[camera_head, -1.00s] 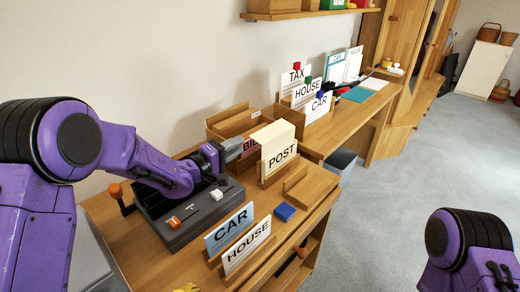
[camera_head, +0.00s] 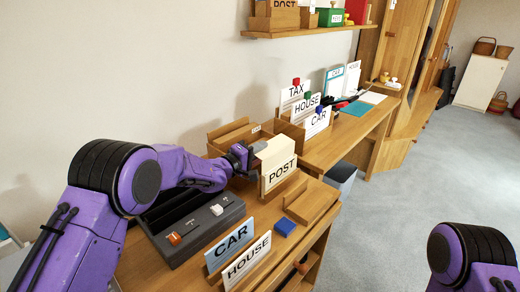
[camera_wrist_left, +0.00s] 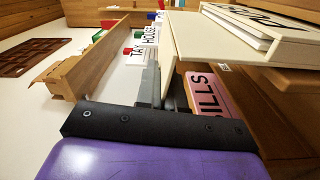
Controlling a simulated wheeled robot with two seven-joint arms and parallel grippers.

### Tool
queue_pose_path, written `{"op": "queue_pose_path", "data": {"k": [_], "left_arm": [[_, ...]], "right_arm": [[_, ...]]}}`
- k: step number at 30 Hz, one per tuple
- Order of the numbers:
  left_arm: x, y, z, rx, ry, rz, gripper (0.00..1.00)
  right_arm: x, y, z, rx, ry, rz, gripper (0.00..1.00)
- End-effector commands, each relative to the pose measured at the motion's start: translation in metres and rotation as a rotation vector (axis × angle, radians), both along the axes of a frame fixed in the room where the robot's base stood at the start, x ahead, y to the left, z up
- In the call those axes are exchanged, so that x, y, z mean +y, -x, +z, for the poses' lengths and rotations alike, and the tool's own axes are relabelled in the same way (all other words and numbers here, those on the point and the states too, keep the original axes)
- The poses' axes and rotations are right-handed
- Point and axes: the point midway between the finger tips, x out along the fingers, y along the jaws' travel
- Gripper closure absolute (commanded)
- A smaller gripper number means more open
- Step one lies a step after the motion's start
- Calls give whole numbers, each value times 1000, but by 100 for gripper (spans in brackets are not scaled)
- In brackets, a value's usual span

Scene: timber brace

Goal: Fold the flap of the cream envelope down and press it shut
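Cream envelopes (camera_head: 275,149) stand in a wooden holder behind a white POST card (camera_head: 281,172) on the desk. I cannot tell a single envelope or its flap apart in the head view. In the left wrist view a cream panel (camera_wrist_left: 215,42) lies right of the fingers, beside the POST card's stand. My left gripper (camera_head: 257,147) is at the left edge of the cream stack. In the wrist view its grey fingers (camera_wrist_left: 163,88) are close together next to the panel's edge; whether anything is between them is unclear. My right gripper is out of view; only its arm shows.
A dark box with an orange and a white knob (camera_head: 190,222) lies below my left arm. CAR (camera_head: 231,245) and HOUSE (camera_head: 247,262) cards, a blue block (camera_head: 285,227) and an empty wooden stand (camera_head: 312,200) are in front. A pink BILLS card (camera_wrist_left: 210,95) is close beside the fingers.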

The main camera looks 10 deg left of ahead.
Motion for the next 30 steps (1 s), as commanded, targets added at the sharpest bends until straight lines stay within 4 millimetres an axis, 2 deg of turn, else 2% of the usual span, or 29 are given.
{"op": "queue_pose_path", "data": {"k": [13, 30], "left_arm": [[0, 0, 5, -36, -54, 0, 100], [-6, 5, 22, -257, -384, 1, 100]], "right_arm": [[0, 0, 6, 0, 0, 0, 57], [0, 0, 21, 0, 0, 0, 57]]}}
